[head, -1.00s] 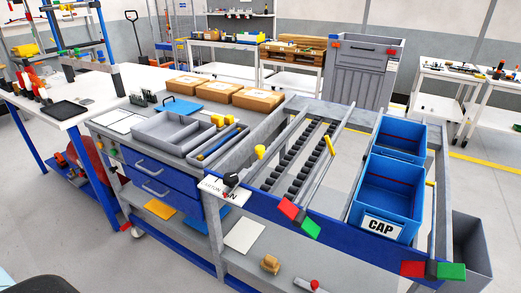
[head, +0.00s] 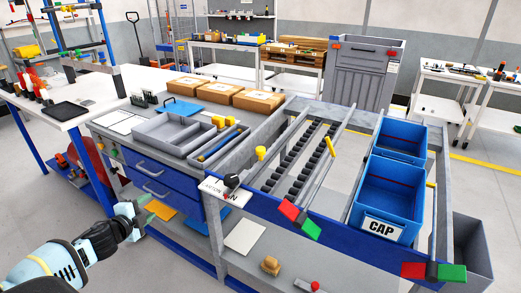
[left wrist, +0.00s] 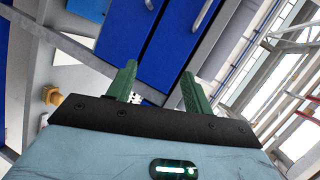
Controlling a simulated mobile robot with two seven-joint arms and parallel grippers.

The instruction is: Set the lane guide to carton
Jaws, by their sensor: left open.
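The roller lane (head: 300,160) lies on the grey and blue bench, with a grey rail along its right side. A yellow knob (head: 260,153) stands at its left side. A black knob (head: 231,180) sits on a white label plate (head: 218,187) at the bench's front edge. The plate's lettering is partly covered and ends in N. I cannot tell which way the black knob points. My left gripper (head: 140,213) is open and empty, low in front of the blue drawers, left of the knob and apart from it. Its green fingers show in the left wrist view (left wrist: 157,82).
Blue bins (head: 390,185), one marked CAP, stand right of the lane. Red and green flags (head: 299,220) stick out at the bench front. Blue drawers (head: 155,175) are below. Open floor lies in front.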

